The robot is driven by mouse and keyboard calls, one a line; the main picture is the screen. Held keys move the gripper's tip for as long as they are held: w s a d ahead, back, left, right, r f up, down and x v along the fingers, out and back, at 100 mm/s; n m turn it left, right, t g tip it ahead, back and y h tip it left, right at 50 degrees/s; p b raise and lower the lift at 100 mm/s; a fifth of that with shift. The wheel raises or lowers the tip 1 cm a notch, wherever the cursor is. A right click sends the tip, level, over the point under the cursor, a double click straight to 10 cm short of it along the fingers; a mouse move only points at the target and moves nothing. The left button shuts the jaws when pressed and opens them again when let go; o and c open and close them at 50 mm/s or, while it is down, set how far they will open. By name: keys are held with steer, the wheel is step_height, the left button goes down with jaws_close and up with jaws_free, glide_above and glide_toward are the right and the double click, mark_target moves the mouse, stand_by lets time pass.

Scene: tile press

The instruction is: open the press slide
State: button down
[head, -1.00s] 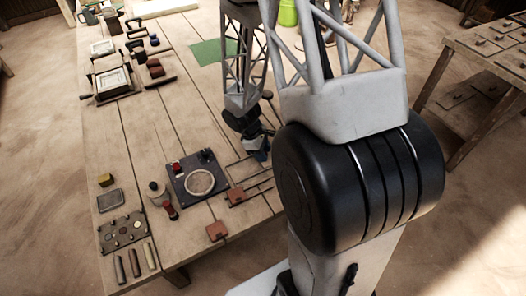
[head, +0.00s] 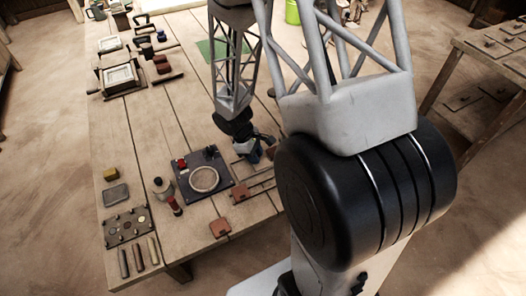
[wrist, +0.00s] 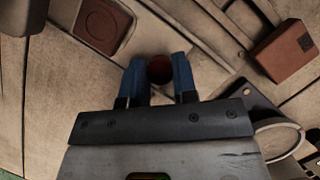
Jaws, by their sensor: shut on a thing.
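My gripper (wrist: 158,78) has blue fingertips on either side of a dark red round knob (wrist: 159,69) and is shut on it. In the head view my gripper (head: 255,152) is low over the table, at the far end of thin rails (head: 255,184), right of the dark plate with a pale ring (head: 205,179). The rails also show in the wrist view (wrist: 232,38). The knob's lower part and its joint to the slide are hidden, so I cannot tell how far the slide is out.
A brown block (head: 238,194) is by the rails, and a brown tile (head: 220,228) lies near the table's front edge. A red-topped piece (head: 175,205) and a small jar (head: 163,187) stand left of the ring plate.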

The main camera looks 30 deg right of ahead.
steer(key=shift+w+a, duration=0.1)
steer(key=shift+a, duration=2.85)
steer(key=c, duration=0.9)
jaws_free()
steer(key=v, duration=0.8)
steer(key=shift+d, duration=0.1)
